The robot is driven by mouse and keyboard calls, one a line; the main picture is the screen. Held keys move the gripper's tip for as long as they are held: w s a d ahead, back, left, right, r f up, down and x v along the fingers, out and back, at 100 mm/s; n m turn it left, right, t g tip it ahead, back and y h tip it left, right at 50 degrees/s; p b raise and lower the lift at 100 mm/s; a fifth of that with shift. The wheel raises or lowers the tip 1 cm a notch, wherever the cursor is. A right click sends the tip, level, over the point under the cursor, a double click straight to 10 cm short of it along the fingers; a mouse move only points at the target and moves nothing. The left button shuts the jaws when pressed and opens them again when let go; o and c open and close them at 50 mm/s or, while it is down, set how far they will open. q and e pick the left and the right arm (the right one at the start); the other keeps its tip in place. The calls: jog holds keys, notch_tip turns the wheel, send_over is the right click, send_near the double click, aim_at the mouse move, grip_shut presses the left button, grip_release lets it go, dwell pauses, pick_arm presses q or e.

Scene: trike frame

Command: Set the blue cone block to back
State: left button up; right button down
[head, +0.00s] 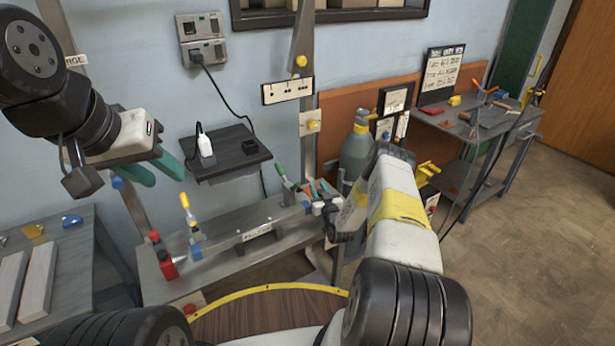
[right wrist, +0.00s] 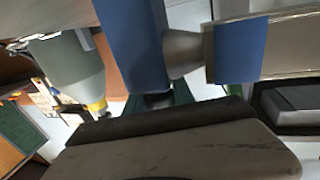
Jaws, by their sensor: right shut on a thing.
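In the right wrist view, the blue cone block (right wrist: 132,38) stands upright in the picture between the green fingers of my right gripper (right wrist: 158,96). Its metal cone (right wrist: 186,54) points at the end of a metal tube (right wrist: 285,40) with a blue band; I cannot tell if they touch. In the head view, my right gripper (head: 322,200) is at the right end of the bench fixture, and my own arm partly hides it. My left gripper (head: 153,172) hangs empty at upper left, its green fingers apart.
The grey bench (head: 225,240) carries a red clamp (head: 167,264), a yellow-handled clamp (head: 187,208) and a green-handled clamp (head: 284,175). A grey-green gas bottle (head: 356,150) stands behind my right arm. A table (head: 75,262) with pale bars is at left. Floor at right is clear.

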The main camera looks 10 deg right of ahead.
jog(key=shift+w+d, duration=0.3)
jog(key=shift+d, duration=0.55)
jog(key=shift+w+d, duration=0.25)
jog(key=shift+d, duration=0.55)
jog(key=c, duration=1.1)
grip_release()
jog(key=shift+d, duration=0.1)
jog(key=shift+o, duration=0.2)
jog(key=s, duration=0.7)
jog(key=shift+s+d, duration=0.25)
jog(key=shift+s, duration=0.15)
